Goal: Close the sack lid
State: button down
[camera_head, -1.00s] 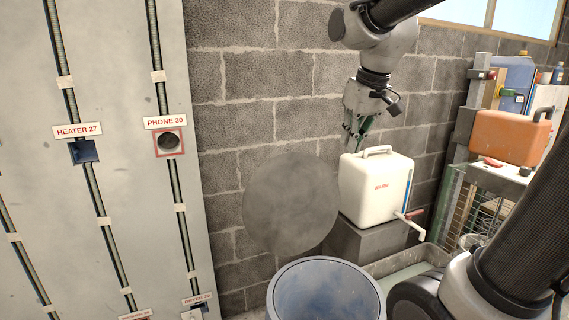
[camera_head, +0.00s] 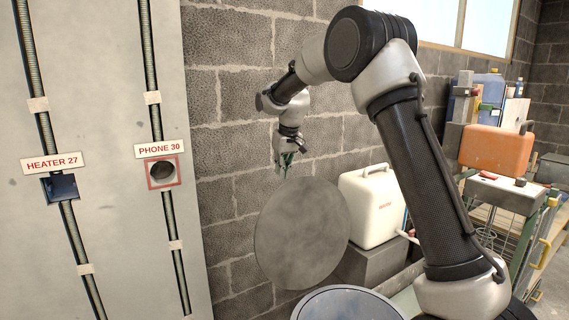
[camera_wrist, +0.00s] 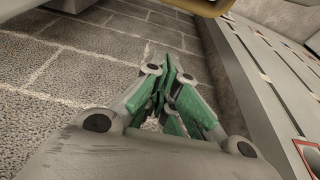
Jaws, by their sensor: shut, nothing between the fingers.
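A grey round lid (camera_head: 300,235) stands upright, its broad face towards me, behind a blue-grey round bin (camera_head: 347,290). Only the top of the bin shows, at the bottom edge of the head view. No label reading "sack" shows. My gripper (camera_head: 285,170) hangs fingers-down just above the lid's upper edge, in front of the block wall. Whether it touches the lid is unclear. In the wrist view its green-padded fingers (camera_wrist: 172,90) are together with nothing between them.
A white jug (camera_head: 370,205) stands on a grey block right of the lid. A grey panel (camera_head: 110,110) with conduits and labels is on the left. An orange canister (camera_head: 495,148) sits on a stand at the right. The block wall (camera_head: 240,100) is close behind.

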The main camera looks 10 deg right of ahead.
jog(key=shift+s+d+f, duration=0.15)
jog(key=shift+s+f, duration=0.3)
jog(key=shift+f, duration=0.25)
jog(key=shift+s+d+f, duration=0.1)
jog(key=shift+s+f, duration=0.3)
jog(key=shift+f, duration=0.25)
jog(key=shift+s+d+f, duration=0.15)
jog(key=shift+s+f, duration=0.3)
jog(key=shift+f, duration=0.25)
